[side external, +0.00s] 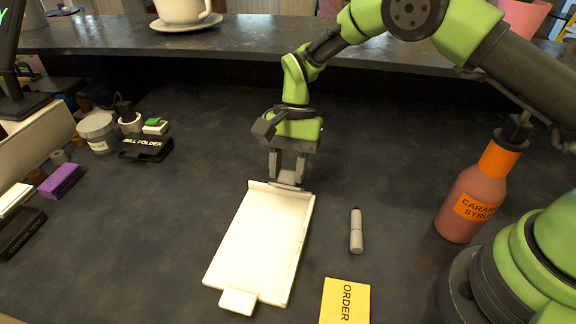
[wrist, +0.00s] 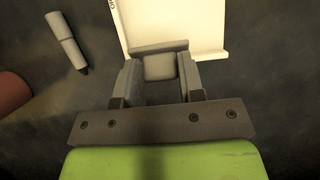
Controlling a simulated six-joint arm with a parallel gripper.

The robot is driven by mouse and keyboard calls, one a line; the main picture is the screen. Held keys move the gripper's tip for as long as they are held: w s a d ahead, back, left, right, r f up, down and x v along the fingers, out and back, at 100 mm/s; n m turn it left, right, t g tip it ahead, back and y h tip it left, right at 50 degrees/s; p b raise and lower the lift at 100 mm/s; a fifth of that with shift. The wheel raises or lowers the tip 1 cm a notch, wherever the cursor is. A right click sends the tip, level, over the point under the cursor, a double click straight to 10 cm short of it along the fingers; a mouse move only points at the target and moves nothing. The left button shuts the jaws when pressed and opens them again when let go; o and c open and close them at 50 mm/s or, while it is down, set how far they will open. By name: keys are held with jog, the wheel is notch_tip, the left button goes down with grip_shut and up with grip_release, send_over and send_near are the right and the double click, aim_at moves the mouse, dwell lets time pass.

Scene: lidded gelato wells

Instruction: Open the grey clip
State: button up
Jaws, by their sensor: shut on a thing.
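The grey clip (wrist: 160,66) sits at the end of a white board (side external: 262,240), seen between my fingers in the wrist view. In the side view the clip (side external: 287,180) shows as a small grey piece at the board's far edge. My gripper (side external: 288,172) points down there, with a finger on each side of the clip, shut on it. In the wrist view my gripper (wrist: 158,78) has both fingers against the clip's sides. I cannot tell from these views how far the clip is tilted.
A grey marker (side external: 356,232) lies right of the board, with a yellow order pad (side external: 345,302) nearer the front. A caramel syrup bottle (side external: 470,195) stands further right. A black bill folder (side external: 146,148) and a purple block (side external: 62,181) lie left. The counter behind the board is clear.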

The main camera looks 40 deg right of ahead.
jog(key=shift+w+d+g+y, duration=0.25)
jog(key=shift+g+y, duration=0.15)
jog(key=shift+y, duration=0.1)
jog(key=o, duration=0.9)
jog(key=shift+o, duration=0.2)
jog(key=v, duration=1)
